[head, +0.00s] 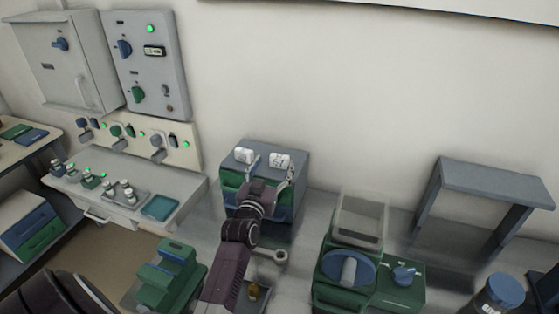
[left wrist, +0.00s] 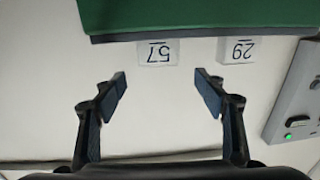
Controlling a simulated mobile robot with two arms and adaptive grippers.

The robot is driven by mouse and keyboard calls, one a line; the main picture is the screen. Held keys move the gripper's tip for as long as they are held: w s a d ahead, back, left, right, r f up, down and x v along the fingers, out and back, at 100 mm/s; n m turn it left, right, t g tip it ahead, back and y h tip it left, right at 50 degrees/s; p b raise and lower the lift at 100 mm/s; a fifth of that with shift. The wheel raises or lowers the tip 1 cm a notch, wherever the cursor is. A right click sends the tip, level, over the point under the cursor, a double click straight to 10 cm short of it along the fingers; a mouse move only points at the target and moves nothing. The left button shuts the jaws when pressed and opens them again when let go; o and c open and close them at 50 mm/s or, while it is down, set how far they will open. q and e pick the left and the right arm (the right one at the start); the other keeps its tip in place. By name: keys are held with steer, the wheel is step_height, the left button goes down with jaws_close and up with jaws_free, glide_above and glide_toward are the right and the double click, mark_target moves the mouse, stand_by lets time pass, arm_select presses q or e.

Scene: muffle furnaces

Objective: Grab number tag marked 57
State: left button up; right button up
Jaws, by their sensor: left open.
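The white number tag marked 57 (left wrist: 157,52) shows upside down at the top middle of the left wrist view. A second white tag marked 29 (left wrist: 237,50) is to its right there. In the head view two white tags stand on the grey-topped cabinet; the right one (head: 279,159) is close to my left gripper (head: 271,173), and its number is too small to read surely. My left gripper (left wrist: 163,88) is open and empty, its fingers either side of the 57 tag's line but apart from it. My right gripper is not in view.
The tags' cabinet (head: 290,157) has green and blue drawers. A green device with a blue dial (head: 347,270) and a grey stand (head: 497,183) are to the right. A green block-shaped device (head: 168,275) is left of my arm. A control panel (head: 147,60) is on the wall.

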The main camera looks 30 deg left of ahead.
mark_target(278, 158)
arm_select(q)
steer(key=x, duration=0.3)
steer(key=shift+w+f+p, duration=0.25)
steer(key=shift+f+p, duration=0.1)
steer(key=shift+p, duration=0.05)
steer(key=shift+w+a, duration=0.15)
steer(key=shift+w, duration=0.35)
steer(key=shift+f, duration=0.1)
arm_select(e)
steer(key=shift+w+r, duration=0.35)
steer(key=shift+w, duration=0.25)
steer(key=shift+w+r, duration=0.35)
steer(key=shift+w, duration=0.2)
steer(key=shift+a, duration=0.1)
arm_select(q)
steer(key=c, duration=1.1)
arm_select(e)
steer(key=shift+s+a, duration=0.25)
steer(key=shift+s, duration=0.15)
